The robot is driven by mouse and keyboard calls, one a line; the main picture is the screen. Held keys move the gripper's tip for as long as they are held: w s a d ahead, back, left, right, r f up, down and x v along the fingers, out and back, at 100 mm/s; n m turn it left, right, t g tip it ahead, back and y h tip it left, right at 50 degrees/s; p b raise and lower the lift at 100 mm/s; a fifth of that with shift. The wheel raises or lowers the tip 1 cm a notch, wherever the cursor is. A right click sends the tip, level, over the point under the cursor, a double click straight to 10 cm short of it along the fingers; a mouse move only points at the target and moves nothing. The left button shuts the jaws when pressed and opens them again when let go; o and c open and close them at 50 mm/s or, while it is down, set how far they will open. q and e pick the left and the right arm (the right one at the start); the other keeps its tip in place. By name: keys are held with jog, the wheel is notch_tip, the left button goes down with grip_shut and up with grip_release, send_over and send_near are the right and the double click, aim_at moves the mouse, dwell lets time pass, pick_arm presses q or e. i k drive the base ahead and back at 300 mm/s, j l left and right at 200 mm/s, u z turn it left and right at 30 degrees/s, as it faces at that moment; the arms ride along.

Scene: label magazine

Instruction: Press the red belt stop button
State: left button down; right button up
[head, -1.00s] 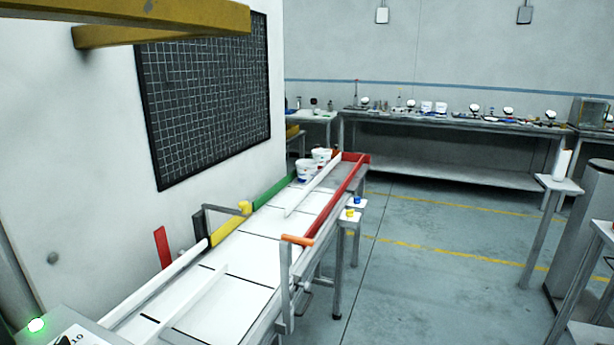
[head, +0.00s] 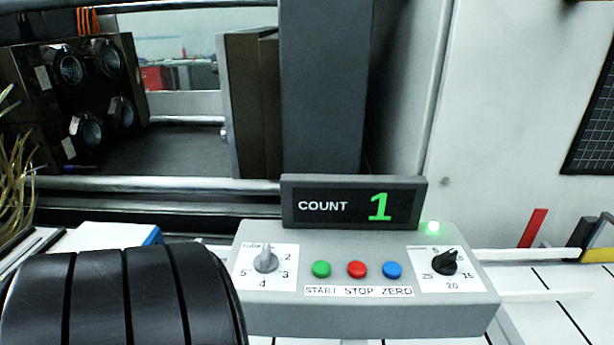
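The red stop button (head: 357,270) is in the middle of a row on a grey control box, above the printed word STOP. A green START button (head: 321,269) is to its left and a blue ZERO button (head: 392,270) to its right. Nothing covers the red button. The control box (head: 370,318) is in the lower middle of the head view. A green lamp (head: 433,227) is lit on the box. Neither gripper is in view.
A white-faced dial (head: 265,260) is left of the buttons and a black knob (head: 444,263) right of them. A black ribbed rounded shape (head: 120,300) fills the lower left. A dark post (head: 325,90) rises behind the display. White belt surface (head: 560,310) shows at right.

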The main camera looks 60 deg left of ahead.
aim_at(356, 270)
jog(key=u, duration=0.45)
jog(key=k+j+u, duration=0.1)
jog(key=u, duration=0.35)
jog(key=j+u, duration=0.2)
jog(key=u, duration=0.3)
